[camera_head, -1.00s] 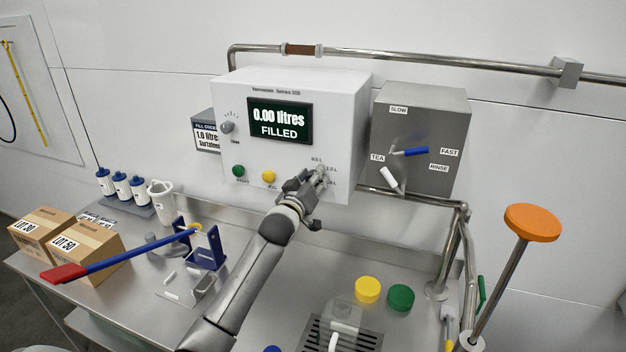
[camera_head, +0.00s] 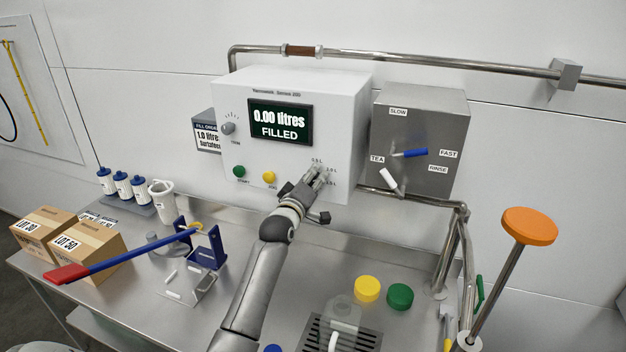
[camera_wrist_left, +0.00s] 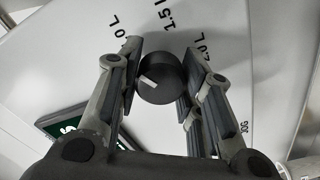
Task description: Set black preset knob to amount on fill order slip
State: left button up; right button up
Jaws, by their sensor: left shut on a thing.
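The black preset knob (camera_wrist_left: 160,80) is on the white control box (camera_head: 340,110). A small white mark shows on its face; I cannot tell exactly which label it points at. Labels ending in "0 L", "1.5 L" and "2.0 L" curve around the knob in the left wrist view. My left gripper (camera_head: 318,180) is shut on the knob, with one finger on each side in the left wrist view (camera_wrist_left: 160,82); its fingers hide the knob in the head view. The fill order slip (camera_head: 207,137), left of the box, reads "1.0 litres". My right gripper is not in view.
The box display (camera_head: 280,121) reads "0.00 litres FILLED". A green button (camera_head: 239,172), a yellow button (camera_head: 269,177) and a grey knob (camera_head: 228,128) are on the same panel. A grey box (camera_head: 425,125) with blue and white handles stands to the right.

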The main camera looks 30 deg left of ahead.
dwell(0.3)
pick_arm(q)
jog(key=o, duration=1)
jog(key=shift+o, duration=0.2)
jog(key=shift+s, duration=0.15)
jog(key=v, duration=1.1)
jog(key=shift+s, duration=0.4)
